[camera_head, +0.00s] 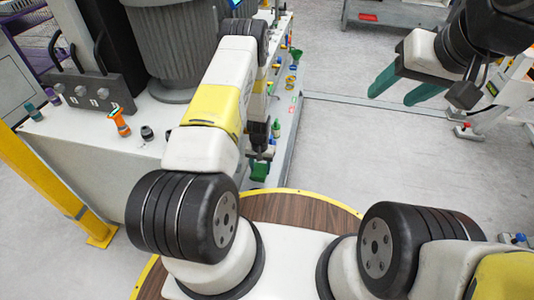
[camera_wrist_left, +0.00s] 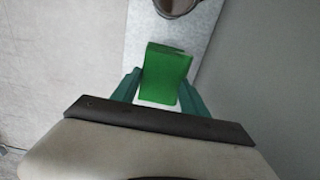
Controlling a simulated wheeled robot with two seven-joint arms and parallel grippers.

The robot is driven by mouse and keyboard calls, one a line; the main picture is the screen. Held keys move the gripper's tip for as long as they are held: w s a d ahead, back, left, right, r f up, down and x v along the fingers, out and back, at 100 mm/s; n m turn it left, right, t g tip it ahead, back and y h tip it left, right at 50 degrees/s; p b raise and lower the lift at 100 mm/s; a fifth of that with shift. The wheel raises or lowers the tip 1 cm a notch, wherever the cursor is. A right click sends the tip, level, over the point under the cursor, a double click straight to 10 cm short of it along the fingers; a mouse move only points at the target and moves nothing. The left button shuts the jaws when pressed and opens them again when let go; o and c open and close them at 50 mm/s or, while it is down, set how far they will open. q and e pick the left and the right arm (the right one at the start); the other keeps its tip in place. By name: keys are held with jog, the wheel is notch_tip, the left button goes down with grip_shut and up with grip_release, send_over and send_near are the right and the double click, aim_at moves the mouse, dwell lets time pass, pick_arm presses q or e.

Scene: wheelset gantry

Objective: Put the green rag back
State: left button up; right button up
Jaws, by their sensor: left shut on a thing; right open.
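The green rag (camera_head: 260,171) hangs low at the front edge of the white machine base in the head view, partly hidden by my left arm. In the left wrist view the rag (camera_wrist_left: 166,76) is a folded green block between two teal fingers. My left gripper (camera_head: 262,157) is shut on it, with a finger on each side in the wrist view (camera_wrist_left: 163,84). A light grey metal strip (camera_wrist_left: 150,28) lies behind the rag; I cannot tell whether they touch. My right gripper (camera_head: 390,99) is open and empty, up at the right over the floor.
The white machine base (camera_head: 85,150) carries a grey motor-like cylinder (camera_head: 175,45) and an orange-handled tool (camera_head: 119,121). Several small coloured items line its right ledge. A yellow post (camera_head: 55,180) stands at the left. The grey floor (camera_head: 330,150) right of the base is clear.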

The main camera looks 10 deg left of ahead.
aim_at(261, 176)
pick_arm(q)
jog(key=shift+f, duration=2.75)
jog(key=shift+f, duration=0.15)
jog(key=o, duration=1.3)
